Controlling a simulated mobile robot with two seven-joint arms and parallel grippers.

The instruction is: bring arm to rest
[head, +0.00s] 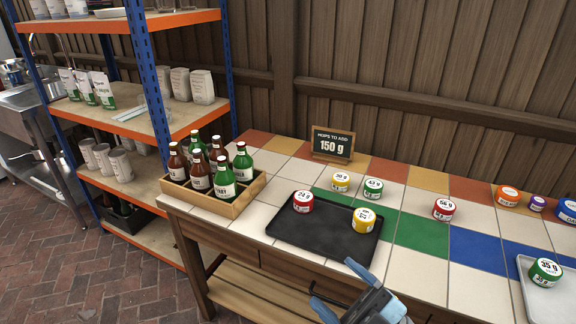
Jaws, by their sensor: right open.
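My right gripper (338,288) shows at the bottom edge of the head view, in front of the tiled table (412,285). Its blue and grey jaws are apart, with nothing seen between them. It is near the table's front edge, below the black tray (318,240). My left gripper is out of view. On the black tray stand a red-banded tin (302,202) at its back left and a yellow-banded tin (363,220) at its right side.
A wooden crate (205,205) of several bottles stands at the table's left end. A sign (332,144) reads "HOPS TO ADD 150 g". More tins stand behind and right, one on a pale tray (533,292). A blue-and-orange shelf (158,130) stands left. Bare tiles lie between the trays.

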